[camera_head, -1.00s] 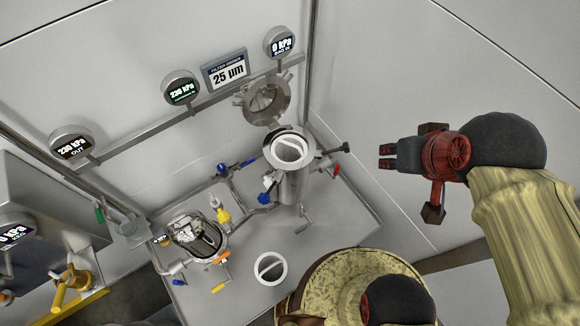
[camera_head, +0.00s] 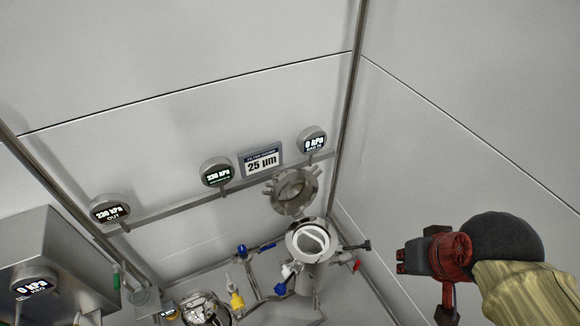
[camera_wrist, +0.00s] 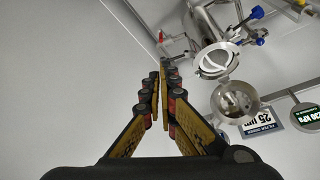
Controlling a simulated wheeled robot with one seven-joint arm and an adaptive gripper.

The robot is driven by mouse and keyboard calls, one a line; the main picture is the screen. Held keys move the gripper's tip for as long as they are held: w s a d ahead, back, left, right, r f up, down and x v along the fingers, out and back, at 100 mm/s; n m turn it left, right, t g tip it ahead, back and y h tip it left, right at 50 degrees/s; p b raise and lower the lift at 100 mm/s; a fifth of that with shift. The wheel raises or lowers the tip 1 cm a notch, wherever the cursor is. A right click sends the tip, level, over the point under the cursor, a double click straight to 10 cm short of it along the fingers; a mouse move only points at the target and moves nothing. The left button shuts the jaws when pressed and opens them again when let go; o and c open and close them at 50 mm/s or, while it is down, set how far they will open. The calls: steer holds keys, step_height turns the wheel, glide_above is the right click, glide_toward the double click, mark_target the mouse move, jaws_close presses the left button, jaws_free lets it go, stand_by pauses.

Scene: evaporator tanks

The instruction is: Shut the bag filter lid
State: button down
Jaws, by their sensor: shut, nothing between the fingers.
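The bag filter (camera_head: 310,262) is a steel vessel with an open round mouth and a white handled ring inside. Its round steel lid (camera_head: 296,190) with lugs around the rim stands open, raised behind the mouth by the wall. In the wrist view the lid (camera_wrist: 236,101) is right of centre, below the vessel mouth (camera_wrist: 216,58). My gripper (camera_head: 402,262) is at the right of the head view, shut and empty, pointing left. It is apart from both lid and vessel. Its fingertips show closed together in the wrist view (camera_wrist: 163,72).
Gauges (camera_head: 218,172) and a 25 µm sign (camera_head: 262,162) sit on a wall rail behind the lid. A black-knobbed handle (camera_head: 357,246) and a red handle (camera_head: 357,265) stick out right of the vessel. A second, smaller vessel (camera_head: 205,308) is at lower left.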

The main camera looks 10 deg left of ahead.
steer(key=w+a+r+n+g+p, duration=0.35)
steer(key=w+a+p, duration=0.45)
steer(key=w+a, duration=0.45)
steer(key=n+p, duration=0.3)
steer(key=p, duration=0.3)
glide_above(282, 173)
step_height(282, 173, down, 10)
steer(key=shift+s+d+r+p, duration=0.25)
steer(key=shift+s+d, duration=0.25)
steer(key=shift+s, duration=0.25)
steer(key=shift+s+d+r+p, duration=0.25)
steer(key=shift+s+d, duration=0.25)
steer(key=shift+s, duration=0.2)
steer(key=shift+b, duration=0.3)
